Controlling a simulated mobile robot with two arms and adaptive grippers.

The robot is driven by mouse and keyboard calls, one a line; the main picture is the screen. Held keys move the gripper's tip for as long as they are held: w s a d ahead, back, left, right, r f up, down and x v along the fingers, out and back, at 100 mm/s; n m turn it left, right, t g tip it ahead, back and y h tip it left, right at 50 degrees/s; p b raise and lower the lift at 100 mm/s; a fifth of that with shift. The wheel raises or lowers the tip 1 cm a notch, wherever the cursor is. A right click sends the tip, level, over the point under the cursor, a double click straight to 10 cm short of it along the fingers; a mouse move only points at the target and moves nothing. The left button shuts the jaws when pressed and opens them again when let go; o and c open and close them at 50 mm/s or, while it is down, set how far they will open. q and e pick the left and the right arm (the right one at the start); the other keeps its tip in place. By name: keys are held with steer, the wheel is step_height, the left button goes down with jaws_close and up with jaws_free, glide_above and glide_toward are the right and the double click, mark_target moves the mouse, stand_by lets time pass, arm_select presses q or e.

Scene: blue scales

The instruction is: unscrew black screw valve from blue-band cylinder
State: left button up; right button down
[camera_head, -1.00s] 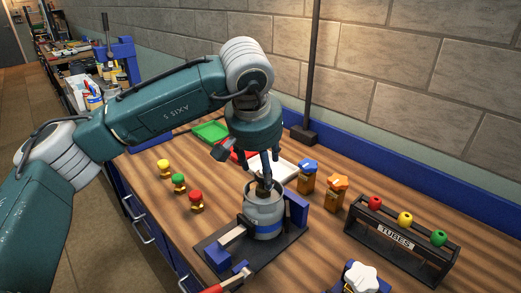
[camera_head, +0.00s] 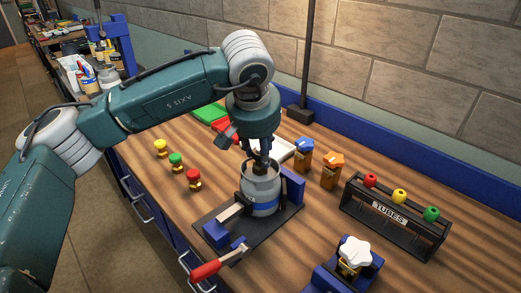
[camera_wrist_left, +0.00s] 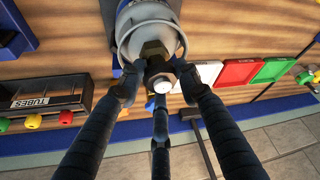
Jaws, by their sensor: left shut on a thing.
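The blue-band cylinder (camera_head: 262,193), a grey canister with a blue stripe, stands upright in a clamp fixture on a dark base plate (camera_head: 278,228). The black screw valve (camera_wrist_left: 155,62) sits at the cylinder's top, inside its collar, in the left wrist view. My left gripper (camera_head: 261,166) comes down from above, and its fingers are shut around the valve. In the left wrist view the fingers (camera_wrist_left: 158,85) close on the valve from several sides. The valve's lower end is hidden by the collar. My right gripper is not in view.
A red-handled clamp (camera_head: 206,271) is at the front of the fixture. A tube rack (camera_head: 395,218) and a white star-knob valve in a blue holder (camera_head: 354,252) stand right. Orange and blue-topped valves (camera_head: 333,170) stand behind. Small coloured knobs (camera_head: 176,161) are at left.

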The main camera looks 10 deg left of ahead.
arm_select(q)
steer(key=n, duration=0.1)
steer(key=n+y, duration=0.1)
steer(key=n, duration=0.1)
steer(key=shift+w+r, duration=0.15)
steer(key=shift+r, duration=0.05)
steer(key=n, duration=0.2)
steer(key=n+y, duration=0.1)
steer(key=shift+d+r+n+g+y, duration=0.1)
steer(key=shift+r+n+g+y, duration=0.05)
steer(key=shift+n+g+y, duration=0.2)
steer(key=n+g+y+p, duration=0.1)
steer(key=n, duration=0.3)
steer(key=shift+w+p, duration=0.1)
steer(key=shift+p, duration=0.25)
steer(key=n+g+p, duration=0.1)
steer(key=n, duration=0.1)
steer(key=n+g+y+p, duration=0.1)
steer(key=n, duration=0.2)
steer(key=shift+n, duration=0.25)
steer(key=shift+a, duration=0.3)
steer(key=shift+p, duration=0.35)
steer(key=shift+r+p, duration=0.65)
steer(key=shift+r, duration=0.15)
steer(key=shift+r, duration=0.1)
